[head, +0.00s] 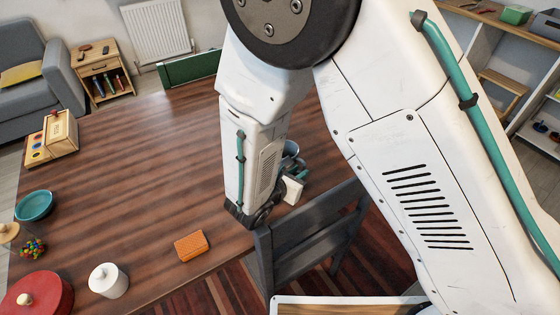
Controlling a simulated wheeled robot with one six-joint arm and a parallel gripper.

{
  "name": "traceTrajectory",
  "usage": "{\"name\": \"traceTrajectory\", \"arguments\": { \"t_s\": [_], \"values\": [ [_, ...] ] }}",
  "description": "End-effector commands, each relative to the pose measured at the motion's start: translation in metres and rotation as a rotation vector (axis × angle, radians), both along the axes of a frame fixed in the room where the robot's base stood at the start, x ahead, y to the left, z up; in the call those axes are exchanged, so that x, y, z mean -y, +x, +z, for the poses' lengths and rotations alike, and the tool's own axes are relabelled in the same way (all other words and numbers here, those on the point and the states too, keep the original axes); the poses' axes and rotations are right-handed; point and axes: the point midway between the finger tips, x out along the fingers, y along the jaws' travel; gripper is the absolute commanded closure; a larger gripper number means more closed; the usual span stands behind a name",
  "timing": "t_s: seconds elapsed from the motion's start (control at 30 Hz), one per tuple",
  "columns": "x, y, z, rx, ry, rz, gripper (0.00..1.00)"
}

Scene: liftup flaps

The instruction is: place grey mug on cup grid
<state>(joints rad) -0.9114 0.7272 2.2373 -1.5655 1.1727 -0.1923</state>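A dark grey rounded thing (291,150), probably the grey mug, shows in part just right of my forearm, near the table's right edge. My arm hides much of it. The dark wrist end of my arm is low over the table's right side, beside the grey chair. My gripper's fingers cannot be made out behind the arm, so I cannot tell whether they touch the grey thing. A small pale block (292,189) shows right of the wrist; I cannot tell what it is. I cannot make out a cup grid.
The wooden table (150,165) has a clear middle. An orange block (191,246), a white lidded pot (108,281), a red lidded pot (38,297) and a teal bowl (34,206) stand left and front. A grey chair (310,235) stands at the right edge; a green chair (190,68) is behind.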

Motion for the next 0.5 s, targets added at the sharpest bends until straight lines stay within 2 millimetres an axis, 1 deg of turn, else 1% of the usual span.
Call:
{"name": "traceTrajectory", "arguments": {
  "t_s": [0.03, 0.2, 0.33, 0.5],
  "values": [
    [0.006, 0.008, -0.004, 0.0, -0.001, -0.004, 0.8],
    [0.019, 0.027, -0.014, -0.001, 0.0, -0.003, 0.8],
    [0.023, 0.034, -0.017, -0.001, 0.001, -0.001, 0.8],
    [0.023, 0.034, -0.017, 0.0, 0.0, -0.001, 0.8]
  ]
}}
